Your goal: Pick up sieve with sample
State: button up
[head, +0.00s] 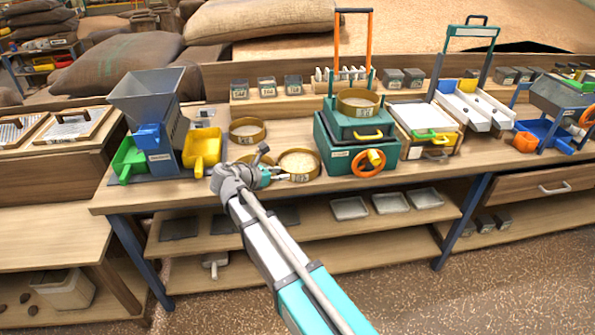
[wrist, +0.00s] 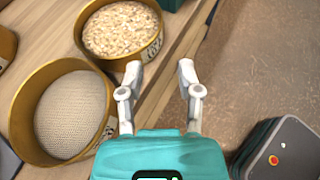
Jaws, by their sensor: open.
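The sieve with sample is a round brass-coloured sieve (head: 311,174) full of pale flakes. It stands near the bench's front edge and shows at the top of the wrist view (wrist: 110,61). My gripper (head: 284,177) is open and empty at its left side in the head view. In the wrist view my gripper's two fingers (wrist: 160,69) are spread, with the left fingertip overlapping the sieve's lower right side in the picture. Whether it touches the wall I cannot tell. Another brass sieve with bare mesh (wrist: 62,115) stands beside it, largely hidden behind my arm in the head view.
A third brass sieve (head: 247,138) stands farther back. A green shaker (head: 335,150) with an orange handwheel is close on the right, with a sieve (head: 357,109) on top. A grey-hopper machine (head: 150,110) and yellow scoop (head: 203,150) are left. The bench's front edge is close.

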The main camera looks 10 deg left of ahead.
dwell(0.3)
jog(key=b, duration=0.3)
send_near(312, 170)
jog(key=shift+x, duration=2.15)
jog(key=shift+w, duration=0.15)
jog(key=shift+b+x, duration=1.2)
jog(key=shift+x, duration=1.3)
grip_shut()
